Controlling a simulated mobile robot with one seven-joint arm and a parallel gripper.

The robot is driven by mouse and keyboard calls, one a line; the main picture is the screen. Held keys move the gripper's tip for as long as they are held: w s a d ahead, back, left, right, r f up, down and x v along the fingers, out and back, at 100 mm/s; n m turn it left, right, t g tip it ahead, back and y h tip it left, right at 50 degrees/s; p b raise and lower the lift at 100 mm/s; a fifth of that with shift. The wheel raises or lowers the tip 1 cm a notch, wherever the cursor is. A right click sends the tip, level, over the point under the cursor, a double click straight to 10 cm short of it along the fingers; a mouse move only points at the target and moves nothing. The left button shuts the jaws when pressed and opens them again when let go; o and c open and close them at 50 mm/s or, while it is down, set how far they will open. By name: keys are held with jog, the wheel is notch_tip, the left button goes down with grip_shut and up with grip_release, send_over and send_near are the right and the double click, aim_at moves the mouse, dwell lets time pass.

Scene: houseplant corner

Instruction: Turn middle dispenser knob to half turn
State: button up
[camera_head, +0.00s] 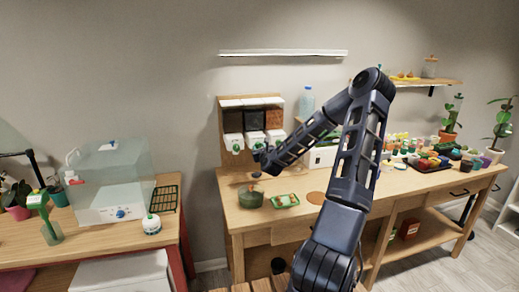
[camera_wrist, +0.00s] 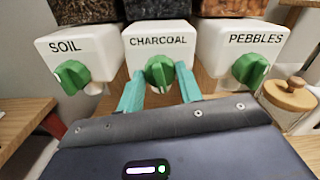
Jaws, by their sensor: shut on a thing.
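The dispenser (camera_head: 252,101) stands on the wooden bench against the wall, with three white outlets side by side. In the wrist view the middle outlet, labelled CHARCOAL (camera_wrist: 158,42), carries a green knob (camera_wrist: 160,74). My gripper (camera_wrist: 160,88) has its two teal fingers on either side of this knob and is shut on it. The knob's front face shows a pale mark near its top. The left outlet, SOIL, has a green knob (camera_wrist: 72,76), and the right outlet, PEBBLES, has a green knob (camera_wrist: 250,70). In the head view my gripper (camera_head: 262,158) partly hides the middle outlet.
A jar with a wooden lid (camera_wrist: 290,94) stands right of the dispenser. On the bench (camera_head: 232,215) are a dark green pot (camera_head: 250,199) and a green tray (camera_head: 286,201). A clear tank (camera_head: 112,180) stands on the left table. Plants and small pots crowd the bench's right side.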

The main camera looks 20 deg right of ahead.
jog(key=shift+f+m, duration=0.1)
jog(key=shift+m, duration=0.8)
jog(key=o, duration=1)
jog(key=s, duration=1)
jog(key=shift+s, duration=0.4)
